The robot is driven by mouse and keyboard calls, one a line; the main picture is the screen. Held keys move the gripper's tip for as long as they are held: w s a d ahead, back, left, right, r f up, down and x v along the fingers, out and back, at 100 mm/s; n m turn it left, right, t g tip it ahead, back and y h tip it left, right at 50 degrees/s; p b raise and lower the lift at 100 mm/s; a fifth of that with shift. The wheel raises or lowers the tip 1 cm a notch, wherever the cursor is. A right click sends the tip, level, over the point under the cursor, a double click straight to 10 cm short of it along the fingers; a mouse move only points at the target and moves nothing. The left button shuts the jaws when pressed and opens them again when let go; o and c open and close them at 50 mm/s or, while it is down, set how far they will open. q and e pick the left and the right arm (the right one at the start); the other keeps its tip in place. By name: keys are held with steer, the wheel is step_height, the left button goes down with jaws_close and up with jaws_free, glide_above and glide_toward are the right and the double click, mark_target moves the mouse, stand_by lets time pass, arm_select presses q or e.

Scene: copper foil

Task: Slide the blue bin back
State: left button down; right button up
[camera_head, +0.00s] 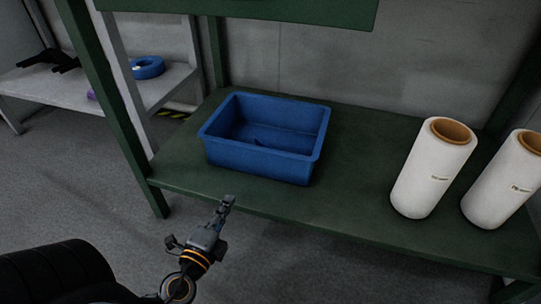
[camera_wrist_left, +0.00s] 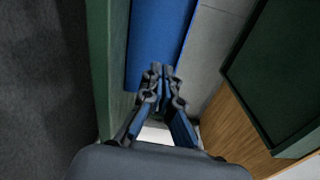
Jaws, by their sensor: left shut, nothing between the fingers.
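The blue bin (camera_head: 258,162) is an open rectangular tub standing upright on a dark green shelf (camera_head: 350,180), near the shelf's left end and close to its front edge. Something small and blue lies inside it, too dark to tell. My left gripper (camera_head: 227,203) is shut and empty, in front of the shelf's front edge and below the bin, apart from it in the head view. In the left wrist view the shut fingers (camera_wrist_left: 160,75) point at the bin's blue wall (camera_wrist_left: 158,35); whether they touch it cannot be told. My right gripper is not in view.
Two white rolls with brown cores, one nearer (camera_head: 432,170) and one at the right edge (camera_head: 505,180), stand on the shelf right of the bin. A green post (camera_head: 105,90) rises at the shelf's left.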

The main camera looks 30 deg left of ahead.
arm_select(q)
steer(key=p, duration=0.2)
glide_toward(252, 158)
steer(key=shift+w+a+r+n, duration=0.1)
steer(key=shift+w+r+n, duration=0.15)
steer(key=shift+w+n, duration=0.25)
steer(key=w, duration=0.4)
steer(key=w+a, duration=0.1)
steer(key=shift+w+f+p, duration=0.25)
steer(key=shift+w+p, duration=0.05)
steer(key=shift+w, duration=0.1)
